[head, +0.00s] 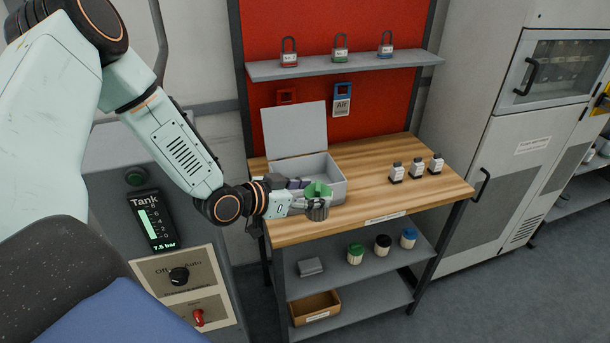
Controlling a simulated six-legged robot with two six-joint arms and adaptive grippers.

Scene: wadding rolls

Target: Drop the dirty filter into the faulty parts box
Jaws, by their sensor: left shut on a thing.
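The dirty filter (317,212) has a green top and a grey-brown body. My left gripper (312,202) is shut on it, with the filter roughly upright. In the picture it overlaps the front of an open grey box and the left front edge of the wooden worktop; I cannot tell its exact height. A brown open box (315,310) with a white label stands on the bottom shelf below; it may be the faulty parts box, but the label is too small to read. My right gripper is not in view.
The grey box (335,188) with its lid raised stands on the worktop (400,197). Three small dark-and-white containers (417,168) stand at right. On the middle shelf are a grey block (310,266) and three capped jars (382,245). A tank panel (150,222) is at left.

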